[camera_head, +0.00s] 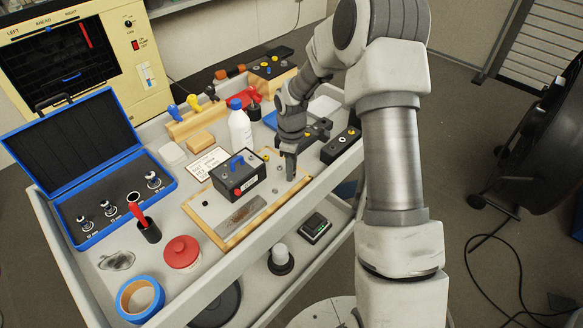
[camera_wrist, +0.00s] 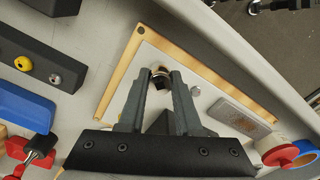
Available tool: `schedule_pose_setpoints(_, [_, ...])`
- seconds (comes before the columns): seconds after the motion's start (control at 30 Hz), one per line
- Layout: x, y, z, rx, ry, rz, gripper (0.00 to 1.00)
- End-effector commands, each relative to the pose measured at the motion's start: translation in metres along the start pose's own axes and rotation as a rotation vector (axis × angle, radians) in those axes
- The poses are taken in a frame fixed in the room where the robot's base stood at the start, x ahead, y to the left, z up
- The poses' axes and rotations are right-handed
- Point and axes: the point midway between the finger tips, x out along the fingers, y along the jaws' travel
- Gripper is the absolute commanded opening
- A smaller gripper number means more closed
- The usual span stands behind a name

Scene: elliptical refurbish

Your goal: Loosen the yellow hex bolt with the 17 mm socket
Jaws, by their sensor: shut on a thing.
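My gripper (camera_head: 291,178) points down over the near right corner of the framed board (camera_head: 250,220). Its fingers (camera_wrist: 161,82) are shut on a small socket (camera_wrist: 161,80) with a dark opening, seen between the fingertips in the wrist view. Its size marking cannot be read. Whatever lies under the socket is hidden, so I cannot tell whether it sits on a bolt. A yellow bolt head (camera_wrist: 23,63) shows on a black block (camera_wrist: 45,77), beside a silver one. The blue socket case (camera_head: 122,205) stands open at the left with several sockets in it.
A black box with a blue handle (camera_head: 238,178) stands on the board, left of my gripper. A white bottle (camera_head: 239,130) stands behind it. A red round container (camera_head: 181,252) and blue tape roll (camera_head: 140,298) are at the cart's near left.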

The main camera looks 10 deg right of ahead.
Motion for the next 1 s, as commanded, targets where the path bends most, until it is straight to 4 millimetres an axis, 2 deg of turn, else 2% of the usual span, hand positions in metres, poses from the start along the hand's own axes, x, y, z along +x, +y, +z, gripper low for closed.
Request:
schedule_pose_setpoints(0.5, [-0.012,0.0,0.0,0.001,0.0,0.0,0.0])
schedule_pose_setpoints(0.87, [-0.013,0.0,0.0,0.002,0.0,0.0,0.0])
schedule_pose_setpoints(1.0, [-0.012,0.0,-0.001,0.083,0.0,0.001,0.0])
